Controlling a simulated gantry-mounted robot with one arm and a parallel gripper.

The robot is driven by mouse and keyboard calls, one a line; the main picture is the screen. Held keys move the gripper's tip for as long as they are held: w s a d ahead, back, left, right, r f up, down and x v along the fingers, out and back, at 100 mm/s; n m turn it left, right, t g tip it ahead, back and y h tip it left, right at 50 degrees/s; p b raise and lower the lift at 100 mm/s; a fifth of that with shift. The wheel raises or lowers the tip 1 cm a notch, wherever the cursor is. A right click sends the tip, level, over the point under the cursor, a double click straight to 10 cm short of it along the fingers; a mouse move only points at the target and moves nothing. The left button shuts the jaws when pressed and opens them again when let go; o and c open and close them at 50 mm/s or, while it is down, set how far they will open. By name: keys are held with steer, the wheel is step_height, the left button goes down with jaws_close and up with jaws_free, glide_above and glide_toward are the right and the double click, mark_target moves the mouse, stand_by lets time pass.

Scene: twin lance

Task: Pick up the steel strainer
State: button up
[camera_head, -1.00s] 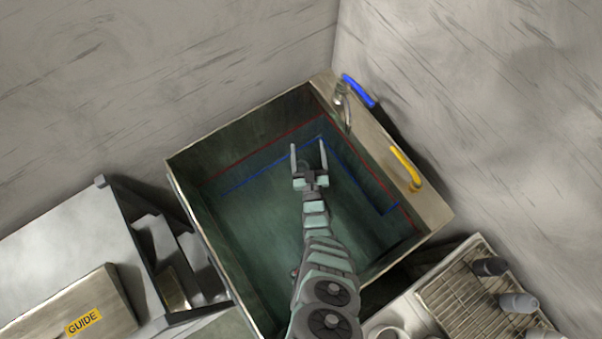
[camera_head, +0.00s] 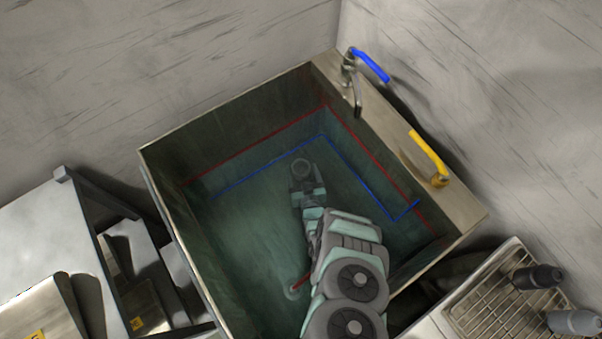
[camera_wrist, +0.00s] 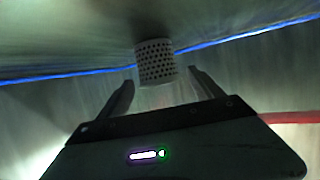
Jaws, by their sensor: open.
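The steel strainer (camera_wrist: 156,60) shows in the wrist view as a small pale cylinder with rows of dark holes. It is just beyond and between my fingertips, and its upper end lies in shadow. My gripper (camera_wrist: 162,80) is open, with one finger to either side of the strainer's lower part. I cannot tell whether either finger touches it. In the head view my arm reaches down into the sink. A round grey shape (camera_head: 302,168) shows at the end of my arm there; I cannot tell surely whether it is the strainer.
The deep sink (camera_head: 205,125) has red and blue lines around its inner walls. A faucet (camera_head: 356,95), a blue lever (camera_head: 370,65) and a yellow lever (camera_head: 428,155) are on its right rim. A wire rack (camera_head: 490,300) stands at lower right, a shelf unit (camera_head: 90,225) at left.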

mark_target(300, 162)
steer(key=b+x, duration=0.2)
steer(key=x, duration=0.3)
steer(key=shift+s+f, duration=0.1)
steer(key=shift+w+b, duration=0.3)
steer(key=shift+c, duration=0.4)
steer(key=c, duration=1.3)
